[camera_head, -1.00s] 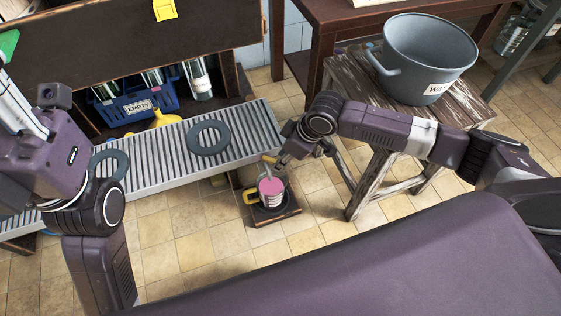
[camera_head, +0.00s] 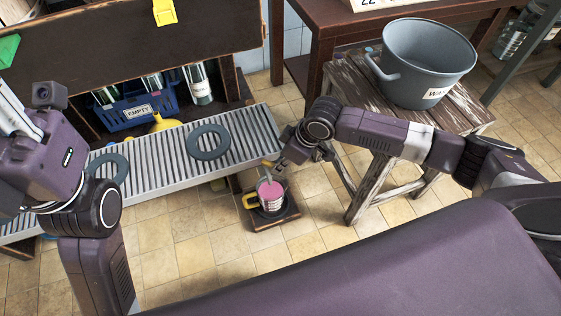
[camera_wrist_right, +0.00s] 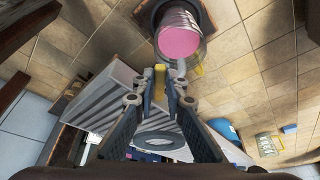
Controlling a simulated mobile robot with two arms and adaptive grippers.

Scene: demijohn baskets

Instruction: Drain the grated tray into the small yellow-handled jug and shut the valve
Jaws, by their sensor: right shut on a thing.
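The grated tray (camera_head: 160,171) is a long ribbed metal channel at left, with two grey rings on it. The small jug (camera_head: 270,197) stands below its right end, holding pink liquid, with its yellow handle (camera_head: 249,200) to the left. It also shows in the right wrist view (camera_wrist_right: 179,35), close beyond my fingertips. My right gripper (camera_head: 279,160) is at the tray's right end, above the jug. In the wrist view its fingers (camera_wrist_right: 167,100) are closed around the small yellow valve handle (camera_wrist_right: 160,78). A grey spout (camera_wrist_right: 178,68) points at the jug; I cannot tell whether liquid runs. My left gripper's fingers are outside the picture.
The jug stands on a low dark stand (camera_head: 288,219) on the tiled floor. A grey bucket (camera_head: 425,68) sits on a worn wooden stool (camera_head: 350,75) at right. A blue basket (camera_head: 130,113) marked EMPTY and bottles stand behind the tray. Floor in front is free.

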